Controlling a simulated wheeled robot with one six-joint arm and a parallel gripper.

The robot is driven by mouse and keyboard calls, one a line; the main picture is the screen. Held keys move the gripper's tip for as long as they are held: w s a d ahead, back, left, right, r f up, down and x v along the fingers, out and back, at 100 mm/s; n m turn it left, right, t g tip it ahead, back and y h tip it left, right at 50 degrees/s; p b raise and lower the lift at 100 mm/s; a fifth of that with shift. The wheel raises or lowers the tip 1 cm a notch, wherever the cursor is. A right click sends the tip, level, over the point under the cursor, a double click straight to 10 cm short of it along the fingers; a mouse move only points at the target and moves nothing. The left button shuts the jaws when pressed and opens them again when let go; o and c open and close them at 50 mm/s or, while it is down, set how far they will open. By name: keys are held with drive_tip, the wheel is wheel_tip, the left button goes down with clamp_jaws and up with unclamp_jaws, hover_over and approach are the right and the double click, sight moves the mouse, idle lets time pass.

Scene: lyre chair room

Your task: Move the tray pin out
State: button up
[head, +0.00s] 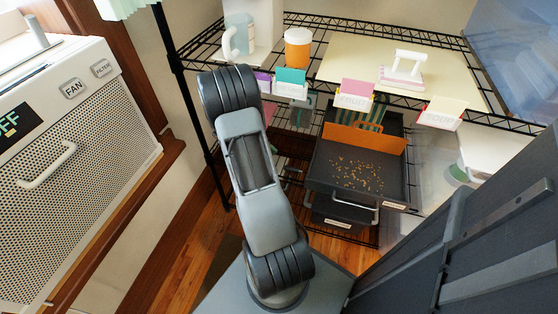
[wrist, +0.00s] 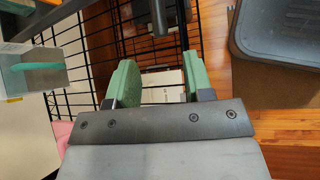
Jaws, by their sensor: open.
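A dark open tray (head: 330,180) with orange-brown crumbs and an orange back wall sits pulled out on the wire rack in the head view. A small metal piece (head: 292,171) shows at its left side; I cannot tell whether this is the tray pin. My gripper (wrist: 160,80) is open in the wrist view, its green pads apart with nothing between them. A dark rod (wrist: 158,18) stands beyond the fingertips, near the top edge; I cannot tell what it belongs to. The head view does not show my gripper clearly.
The black wire rack (head: 385,40) holds an orange cup (head: 298,48), a glass mug (head: 238,35) and hanging label cards. A grey bin (wrist: 285,30) is at the wrist view's right, above the wooden floor.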

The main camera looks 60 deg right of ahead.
drive_tip(key=p+v, duration=0.1)
drive_tip(key=v, duration=0.6)
idle(0.5)
drive_tip(key=s+a+r+t+y+p, duration=0.1)
drive_tip(key=a+r+t+p, duration=0.3)
drive_tip(key=a+r+p, duration=0.4)
drive_tip(key=s+a+r+m+t+y+p, duration=0.1)
drive_tip(key=a+r+p, duration=0.7)
drive_tip(key=r, duration=1.1)
drive_tip(key=s+a+r+m+t+y+p, duration=0.1)
drive_tip(key=s+a+r+t+y+p, duration=0.2)
drive_tip(key=a+r, duration=0.9)
drive_tip(key=r+t+p, duration=0.1)
drive_tip(key=t+p, duration=0.2)
drive_tip(key=p, duration=0.2)
drive_tip(key=shift+s+r+t+p, duration=0.25)
drive_tip(key=shift+r+t+p, duration=0.05)
drive_tip(key=shift+p, duration=0.05)
